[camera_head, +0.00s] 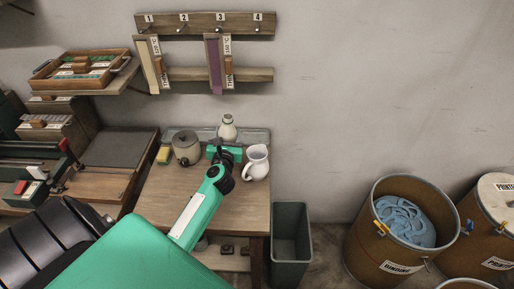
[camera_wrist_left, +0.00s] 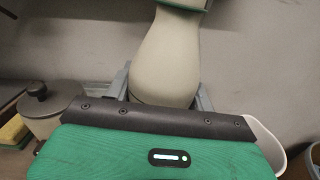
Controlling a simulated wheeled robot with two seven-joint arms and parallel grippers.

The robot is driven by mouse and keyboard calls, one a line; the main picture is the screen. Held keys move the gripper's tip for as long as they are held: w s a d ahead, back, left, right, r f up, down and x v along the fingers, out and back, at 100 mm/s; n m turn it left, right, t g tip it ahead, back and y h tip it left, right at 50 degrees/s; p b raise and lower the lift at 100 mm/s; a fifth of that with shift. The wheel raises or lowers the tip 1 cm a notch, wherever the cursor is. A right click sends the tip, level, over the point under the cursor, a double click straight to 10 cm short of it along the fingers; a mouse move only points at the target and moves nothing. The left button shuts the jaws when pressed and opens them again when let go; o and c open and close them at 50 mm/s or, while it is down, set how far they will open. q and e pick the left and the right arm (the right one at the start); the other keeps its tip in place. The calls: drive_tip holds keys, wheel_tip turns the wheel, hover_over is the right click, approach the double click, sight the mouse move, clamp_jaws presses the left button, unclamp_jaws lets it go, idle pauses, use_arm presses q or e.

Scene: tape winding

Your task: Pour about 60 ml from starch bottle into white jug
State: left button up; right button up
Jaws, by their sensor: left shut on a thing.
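The starch bottle (camera_head: 227,129), pale cream with a narrow neck, is near the back of the wooden table and looks upright. My left gripper (camera_head: 225,146) is shut on it from the front. In the left wrist view the bottle (camera_wrist_left: 165,60) stands between my left fingers (camera_wrist_left: 163,92), its lower end hidden behind the gripper body. I cannot tell whether its base touches anything. The white jug (camera_head: 257,165) stands upright on the table just right of my left gripper; its white edge also shows in the left wrist view (camera_wrist_left: 268,148). Its contents are not clear. My right gripper is out of view.
A grey lidded pot (camera_head: 186,148) and a yellow sponge (camera_head: 164,155) are left of the bottle. A grey tray (camera_head: 258,135) lies along the table's back. A grey bin (camera_head: 291,245) stands right of the table, with brown drums (camera_head: 390,245) farther right.

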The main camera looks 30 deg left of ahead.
use_arm(q)
drive_tip(key=shift+f+n+p, duration=0.1)
drive_tip(key=shift+n+p, duration=0.2)
drive_tip(key=shift+n, duration=0.3)
drive_tip(key=shift+h, duration=0.3)
